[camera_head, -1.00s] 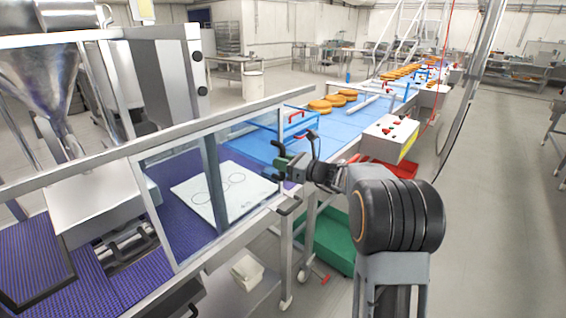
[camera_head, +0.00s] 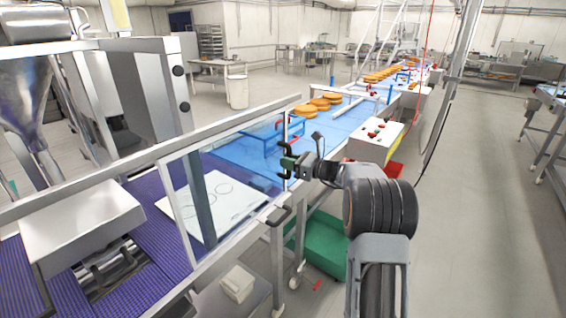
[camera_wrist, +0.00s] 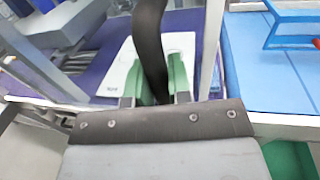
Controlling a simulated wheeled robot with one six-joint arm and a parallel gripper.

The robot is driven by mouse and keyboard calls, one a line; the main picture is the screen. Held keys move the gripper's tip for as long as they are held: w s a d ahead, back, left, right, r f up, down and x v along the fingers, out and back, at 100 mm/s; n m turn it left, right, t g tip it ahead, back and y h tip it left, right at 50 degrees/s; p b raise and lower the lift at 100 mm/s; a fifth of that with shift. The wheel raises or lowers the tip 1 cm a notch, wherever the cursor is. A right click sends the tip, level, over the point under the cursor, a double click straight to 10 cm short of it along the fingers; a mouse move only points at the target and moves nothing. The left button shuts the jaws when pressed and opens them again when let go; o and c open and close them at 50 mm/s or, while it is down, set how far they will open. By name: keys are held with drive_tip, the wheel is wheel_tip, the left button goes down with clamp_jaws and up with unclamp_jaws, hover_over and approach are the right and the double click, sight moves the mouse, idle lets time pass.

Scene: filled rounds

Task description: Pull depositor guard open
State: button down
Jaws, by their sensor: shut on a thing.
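The depositor guard is a clear panel in a metal frame (camera_head: 176,210) along the near side of the purple belt. A black upright handle (camera_head: 285,174) is at its right end. My gripper (camera_head: 289,162) is at this handle. In the wrist view the dark handle (camera_wrist: 149,40) rises between the green fingertips of my gripper (camera_wrist: 157,88), which is shut on it. The lower part of the grasp is hidden by the gripper body. The depositor's metal hopper (camera_head: 30,90) stands at the left.
A white board (camera_head: 225,190) with drawn circles lies behind the panel. A blue belt (camera_head: 345,120) with orange rounds (camera_head: 325,102) runs away to the back. A control box (camera_head: 372,147) stands right of my gripper and a green crate (camera_head: 325,250) below. Open floor lies at the right.

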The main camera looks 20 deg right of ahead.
drive_tip(key=shift+s+a, duration=0.1)
drive_tip(key=c, duration=1.1)
unclamp_jaws()
drive_tip(key=shift+a, duration=0.1)
drive_tip(key=b+v, duration=0.2)
drive_tip(key=v, duration=1.2)
drive_tip(key=shift+a, duration=0.1)
